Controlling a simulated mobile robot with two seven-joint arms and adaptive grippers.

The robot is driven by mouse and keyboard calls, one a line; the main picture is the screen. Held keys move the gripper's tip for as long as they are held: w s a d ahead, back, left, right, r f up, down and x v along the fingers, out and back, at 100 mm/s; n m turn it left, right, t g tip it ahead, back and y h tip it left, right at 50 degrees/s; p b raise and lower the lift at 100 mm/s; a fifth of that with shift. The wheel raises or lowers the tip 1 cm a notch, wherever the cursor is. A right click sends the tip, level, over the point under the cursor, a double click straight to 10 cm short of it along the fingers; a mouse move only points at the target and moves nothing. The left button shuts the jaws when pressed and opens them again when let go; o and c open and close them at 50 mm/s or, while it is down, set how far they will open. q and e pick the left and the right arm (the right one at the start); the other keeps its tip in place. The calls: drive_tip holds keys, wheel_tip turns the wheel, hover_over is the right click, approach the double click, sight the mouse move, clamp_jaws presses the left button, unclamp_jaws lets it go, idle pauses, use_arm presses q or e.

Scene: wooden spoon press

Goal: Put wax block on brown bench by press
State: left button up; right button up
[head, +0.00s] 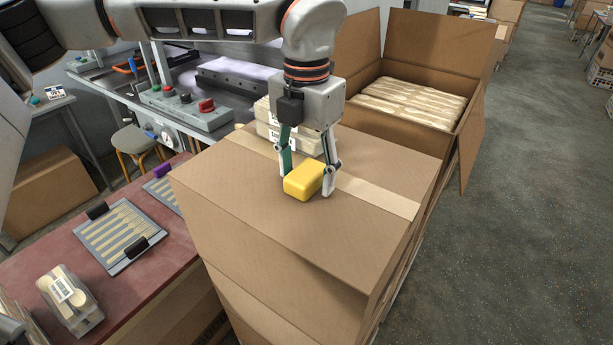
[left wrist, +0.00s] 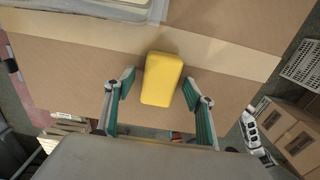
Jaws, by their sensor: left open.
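The yellow wax block (head: 303,180) lies on top of a large closed cardboard box (head: 350,225). My left gripper (head: 307,183) is open over it, pointing down, with one finger on each side of the block. In the left wrist view, the block (left wrist: 161,78) sits between the two spread fingertips (left wrist: 157,84), with a gap on both sides. The reddish-brown bench (head: 165,262) is at the lower left, beside the box. The press (head: 180,108), with red and green buttons, stands behind the bench. My right gripper is not in view.
Wrapped spoon packs (head: 268,125) lie on the box behind my gripper. A tray of wooden spoons (head: 122,235) and a bagged spoon pack (head: 70,300) lie on the bench, with bare surface between them. An open carton (head: 410,60) stands behind.

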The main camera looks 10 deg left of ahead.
use_arm(q)
drive_tip(key=shift+f, duration=0.15)
drive_tip(key=c, duration=1.3)
